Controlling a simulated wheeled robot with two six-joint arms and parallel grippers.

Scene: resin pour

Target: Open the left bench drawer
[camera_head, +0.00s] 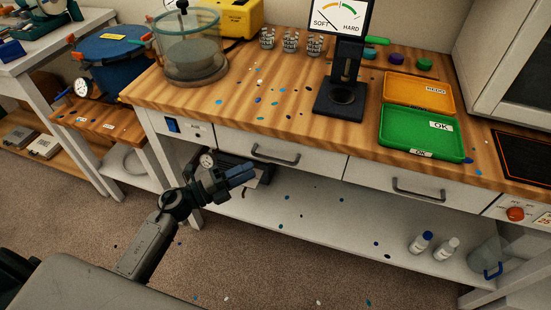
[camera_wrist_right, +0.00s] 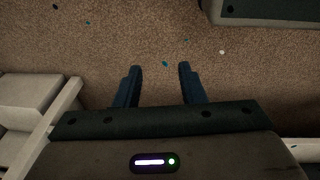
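The left bench drawer (camera_head: 315,161) is a white front under the wooden benchtop, and it looks closed. Its dark bar handle (camera_head: 275,155) is in plain view. My left gripper (camera_head: 245,172) is below and left of the handle in the head view, apart from it. Its blue fingers point right and look close together; whether there is a gap is unclear. My right gripper (camera_wrist_right: 160,72) is open and empty in the right wrist view, above the speckled floor. It does not show in the head view.
The right drawer (camera_head: 375,178) is closed too. The benchtop holds a green tray (camera_head: 398,153), an orange tray (camera_head: 425,92), a dark hardness gauge stand (camera_head: 342,104) and a glass chamber (camera_head: 190,50). A lower shelf (camera_head: 320,220) carries bottles (camera_head: 446,249) at the right.

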